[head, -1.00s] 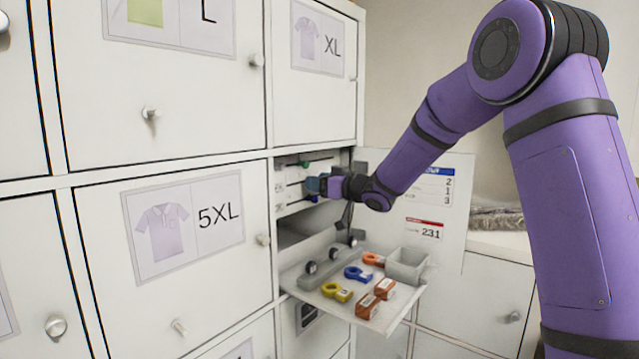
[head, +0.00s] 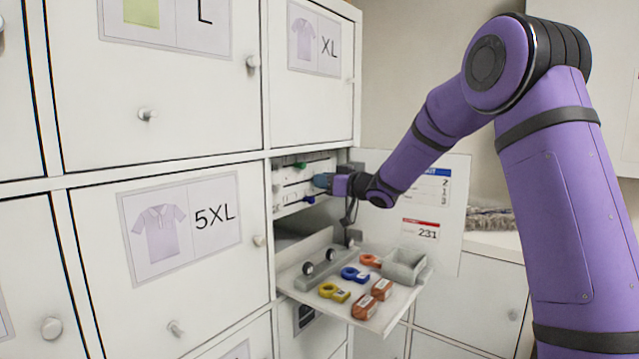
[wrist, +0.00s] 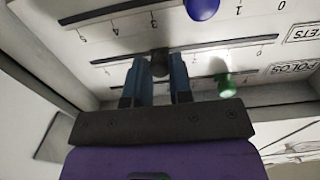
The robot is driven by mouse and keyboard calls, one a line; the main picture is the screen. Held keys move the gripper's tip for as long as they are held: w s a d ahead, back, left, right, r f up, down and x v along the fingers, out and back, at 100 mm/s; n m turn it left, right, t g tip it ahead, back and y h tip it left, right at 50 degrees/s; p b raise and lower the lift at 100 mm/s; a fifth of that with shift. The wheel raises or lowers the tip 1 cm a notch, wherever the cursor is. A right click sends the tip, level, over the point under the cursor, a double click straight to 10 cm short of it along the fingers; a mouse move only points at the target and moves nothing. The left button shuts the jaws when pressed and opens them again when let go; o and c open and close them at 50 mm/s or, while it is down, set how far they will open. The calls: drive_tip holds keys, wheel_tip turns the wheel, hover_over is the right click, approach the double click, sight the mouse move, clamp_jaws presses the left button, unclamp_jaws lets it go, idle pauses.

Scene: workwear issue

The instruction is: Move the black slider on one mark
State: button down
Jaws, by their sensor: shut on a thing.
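The black slider (wrist: 160,62) sits on the middle scale in the wrist view. My gripper (wrist: 160,72) is shut on it, with one blue finger on each side. The tick under the slider is hidden by it and the fingers. A blue slider (wrist: 202,8) is on the neighbouring scale, and a green slider (wrist: 224,82) is on the scale nearer the gripper. In the head view, my gripper (head: 322,181) is at the right part of the slider panel (head: 290,210). The green slider (head: 300,165) shows above it and the blue slider (head: 308,199) below it.
A white door (head: 440,225) with paper notices stands open at right. Closed lockers (head: 160,230) are at left.

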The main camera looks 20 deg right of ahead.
drive_tip(key=c, duration=1)
unclamp_jaws()
drive_tip(key=v, duration=1)
drive_tip(key=shift+s+d, duration=0.2)
drive_tip(key=shift+s, duration=0.15)
